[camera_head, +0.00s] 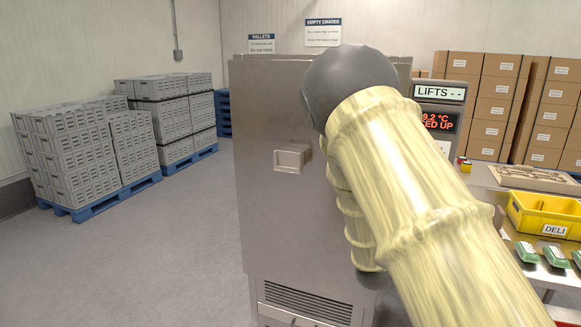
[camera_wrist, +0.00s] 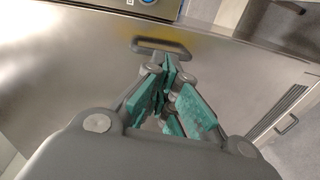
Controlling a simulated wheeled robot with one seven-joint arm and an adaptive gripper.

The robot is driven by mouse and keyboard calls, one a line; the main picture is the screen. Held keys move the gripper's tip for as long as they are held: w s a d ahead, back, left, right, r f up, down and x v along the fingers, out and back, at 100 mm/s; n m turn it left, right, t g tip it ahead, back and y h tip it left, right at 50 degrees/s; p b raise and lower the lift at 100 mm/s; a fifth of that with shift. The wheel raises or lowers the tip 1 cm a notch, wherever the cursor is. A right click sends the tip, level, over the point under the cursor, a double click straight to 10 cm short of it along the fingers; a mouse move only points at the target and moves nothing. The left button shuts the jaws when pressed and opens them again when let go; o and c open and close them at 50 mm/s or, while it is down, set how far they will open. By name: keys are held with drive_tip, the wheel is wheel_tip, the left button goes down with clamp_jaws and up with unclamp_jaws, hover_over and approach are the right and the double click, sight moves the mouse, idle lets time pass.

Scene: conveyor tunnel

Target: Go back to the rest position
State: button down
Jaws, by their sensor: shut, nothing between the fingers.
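My gripper (camera_wrist: 170,88) shows in the wrist view with its green-padded fingers closed together and nothing between them. Its fingertips are near a grey handle (camera_wrist: 162,48) on a brushed metal panel; I cannot tell whether they touch it. In the head view my pale yellow sleeved arm crosses in front of a steel cabinet (camera_head: 270,215) and hides its right part. My gripper is hidden in that view. A square recessed fitting (camera_head: 292,158) shows on the cabinet's front.
A steel table at the right bears a yellow DELI crate (camera_head: 530,222), several green packs (camera_head: 527,252) and a board (camera_head: 535,178). Grey crates (camera_head: 100,150) stand on blue pallets at the left. Cardboard boxes (camera_head: 490,95) are stacked behind. The floor at the left front is clear.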

drive_tip(key=s+a+f+m+g+y, duration=0.1)
drive_tip(key=s+f+m+g+y, duration=0.2)
drive_tip(key=s+f, duration=1.05)
drive_tip(key=s+a+f+m+g, duration=0.1)
drive_tip(key=s+f+m+g, duration=0.3)
drive_tip(key=s+f, duration=1)
drive_tip(key=s+a+f+m+g+y, duration=0.1)
drive_tip(key=s+f, duration=0.3)
drive_tip(key=s, duration=0.5)
drive_tip(key=s+a+f+m+g+y, duration=0.1)
drive_tip(key=s+a+f+m+g, duration=0.2)
drive_tip(key=s, duration=0.6)
drive_tip(key=s+a+f+m+g+y, duration=0.1)
drive_tip(key=s+f+g, duration=0.3)
drive_tip(key=s, duration=0.5)
drive_tip(key=shift+s+a+f+m+y, duration=0.15)
drive_tip(key=shift+a+f+m+y, duration=0.15)
drive_tip(key=shift+a+f+m, duration=0.3)
drive_tip(key=shift+r, duration=0.15)
